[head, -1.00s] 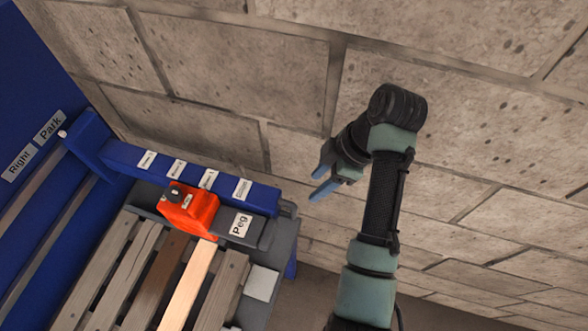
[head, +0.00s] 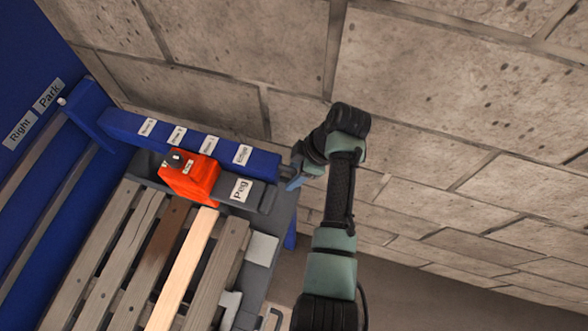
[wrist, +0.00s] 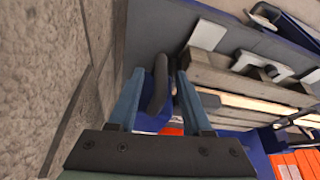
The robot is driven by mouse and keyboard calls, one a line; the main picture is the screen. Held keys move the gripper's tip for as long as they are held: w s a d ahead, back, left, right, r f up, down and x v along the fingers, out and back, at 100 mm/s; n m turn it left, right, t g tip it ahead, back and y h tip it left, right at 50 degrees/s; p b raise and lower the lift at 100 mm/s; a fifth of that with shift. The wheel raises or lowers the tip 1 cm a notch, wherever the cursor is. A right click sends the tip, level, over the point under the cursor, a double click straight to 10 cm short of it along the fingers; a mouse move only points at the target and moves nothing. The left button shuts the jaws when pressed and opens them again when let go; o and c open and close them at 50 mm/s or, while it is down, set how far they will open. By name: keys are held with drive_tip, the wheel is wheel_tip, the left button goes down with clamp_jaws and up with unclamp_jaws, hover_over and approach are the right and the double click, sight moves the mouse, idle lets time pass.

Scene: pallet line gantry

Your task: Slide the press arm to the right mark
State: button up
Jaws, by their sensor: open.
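The blue beam (head: 218,152), which looks like the press arm, runs from a blue upright at left toward my gripper and carries several small labels. A white tip (head: 62,101) on that upright is beside the Park label (head: 48,93). The Right label (head: 19,132) is further down-left on the blue panel. My gripper (head: 294,182) is open near the right end of the beam and the dark bar marked Peg (head: 262,196). In the wrist view, a dark rounded bar end (wrist: 158,88) shows between the open fingers (wrist: 158,100); contact cannot be told.
An orange block (head: 188,178) with a dark knob sits on the Peg bar. A slatted wooden pallet (head: 72,270) lies below it, with one paler slat. A stone wall (head: 430,90) stands behind. Open floor (head: 400,285) is at lower right.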

drive_tip(key=shift+c, duration=0.2)
clamp_jaws()
idle(1.3)
